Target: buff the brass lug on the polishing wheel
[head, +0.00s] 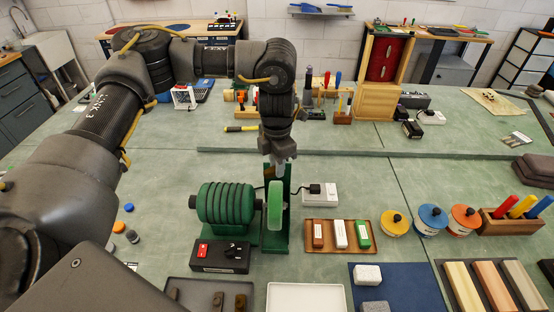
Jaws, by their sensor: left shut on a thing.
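The polishing wheel (275,207), pale green and seen nearly edge-on, sits at the right of a ribbed green motor (226,204). A green upright guard stands close behind and beside the wheel. My left gripper (279,166) points down just above the top of the wheel. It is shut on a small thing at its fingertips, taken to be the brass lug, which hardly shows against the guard. I cannot tell whether it touches the wheel. My right gripper is not in view.
A black switch box (221,257) stands in front of the motor. A dark tray (195,286) with brownish pieces and an empty white tray (306,297) are at the front. A wooden tray (340,249) of coloured bars lies right of the wheel, with lidded tins beyond.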

